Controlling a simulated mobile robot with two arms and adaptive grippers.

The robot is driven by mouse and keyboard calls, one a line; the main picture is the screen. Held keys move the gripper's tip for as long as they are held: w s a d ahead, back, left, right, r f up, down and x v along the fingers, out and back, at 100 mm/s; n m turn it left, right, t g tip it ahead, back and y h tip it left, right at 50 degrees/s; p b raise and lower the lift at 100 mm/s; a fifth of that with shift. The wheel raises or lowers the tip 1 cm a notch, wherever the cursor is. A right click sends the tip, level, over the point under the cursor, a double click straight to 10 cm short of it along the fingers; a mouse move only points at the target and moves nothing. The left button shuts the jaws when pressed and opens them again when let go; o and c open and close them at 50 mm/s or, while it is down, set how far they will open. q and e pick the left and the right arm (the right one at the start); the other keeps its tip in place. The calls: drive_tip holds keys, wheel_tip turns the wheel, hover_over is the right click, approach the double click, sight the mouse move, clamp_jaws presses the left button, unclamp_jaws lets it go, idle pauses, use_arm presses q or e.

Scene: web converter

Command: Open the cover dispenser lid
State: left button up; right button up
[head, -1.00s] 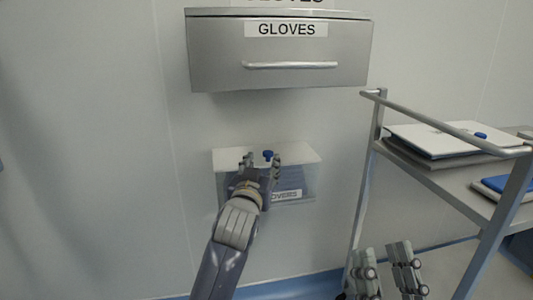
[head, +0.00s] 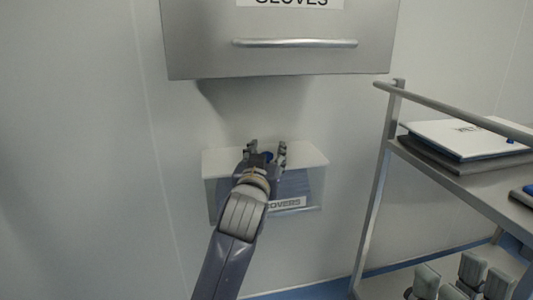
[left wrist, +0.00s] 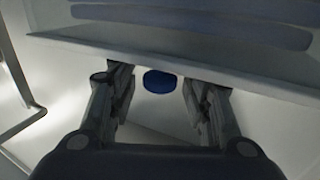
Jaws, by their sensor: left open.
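The cover dispenser (head: 315,190) is a clear box on the wall with a label ending in "COVERS" and dark blue contents. Its pale lid (head: 310,154) looks shut. A blue knob (head: 267,157) on the lid shows between my left gripper's fingers, and it also shows in the left wrist view (left wrist: 159,81). My left gripper (head: 266,150) is open, with one finger on each side of the knob; I cannot tell whether they touch it.
A steel gloves dispenser (head: 280,45) with a bar handle hangs on the wall above. A metal cart (head: 455,165) stands at the right with a white binder (head: 465,138) on it. The wall left of the dispenser is clear.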

use_arm(q)
drive_tip(key=shift+s+r, duration=0.1)
clamp_jaws()
